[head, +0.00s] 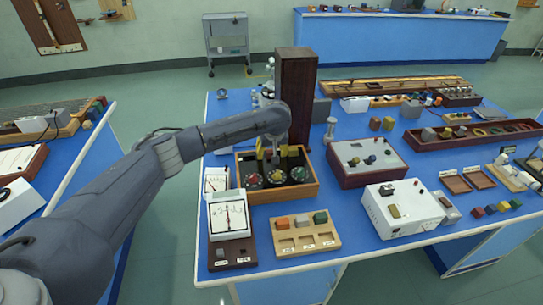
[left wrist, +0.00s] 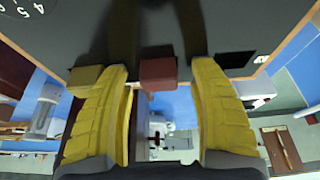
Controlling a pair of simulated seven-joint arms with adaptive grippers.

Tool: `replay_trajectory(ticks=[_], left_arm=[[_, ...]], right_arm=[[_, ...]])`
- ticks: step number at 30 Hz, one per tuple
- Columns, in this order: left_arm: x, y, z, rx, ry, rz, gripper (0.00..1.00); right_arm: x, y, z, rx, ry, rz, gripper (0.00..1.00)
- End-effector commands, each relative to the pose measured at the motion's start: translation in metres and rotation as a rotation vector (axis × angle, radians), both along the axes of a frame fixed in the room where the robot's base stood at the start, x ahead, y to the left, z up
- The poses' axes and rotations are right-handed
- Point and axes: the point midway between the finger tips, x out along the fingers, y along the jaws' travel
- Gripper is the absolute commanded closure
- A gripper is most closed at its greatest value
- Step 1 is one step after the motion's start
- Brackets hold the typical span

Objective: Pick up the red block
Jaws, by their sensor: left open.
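A dull red block (left wrist: 158,73) shows in the left wrist view, against the edge of a dark panel. It is between the two yellow fingers of my left gripper (left wrist: 162,105), with a gap on each side. In the head view my left gripper (head: 272,154) is over the back of a wooden box with round dials (head: 310,190); I cannot make out this red block there. A yellow block (left wrist: 85,78) is beside the left finger in the wrist view. My right gripper is not in view.
A wooden tray (head: 308,241) with orange, grey and green blocks stands in front of the dial box. White meters (head: 228,218) stand to its left, a maroon box (head: 367,178) to its right. A tall dark wooden post (head: 297,90) rises close behind the gripper.

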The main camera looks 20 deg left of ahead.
Motion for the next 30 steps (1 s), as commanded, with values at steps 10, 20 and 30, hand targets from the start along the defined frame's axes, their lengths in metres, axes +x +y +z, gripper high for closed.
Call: replay_trajectory(ticks=[10,20,30], left_arm=[[0.0,-0.0003,0.0005,-0.001,0.0,0.0,0.69],[-0.0001,-0.0003,0.0005,0.0,0.0,0.0,0.94],[0.0004,-0.0004,0.0064,-0.001,-0.001,0.001,0.94]], right_arm=[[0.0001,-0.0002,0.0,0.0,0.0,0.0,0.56],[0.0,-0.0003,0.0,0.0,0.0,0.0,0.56],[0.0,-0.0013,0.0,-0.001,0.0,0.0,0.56]])
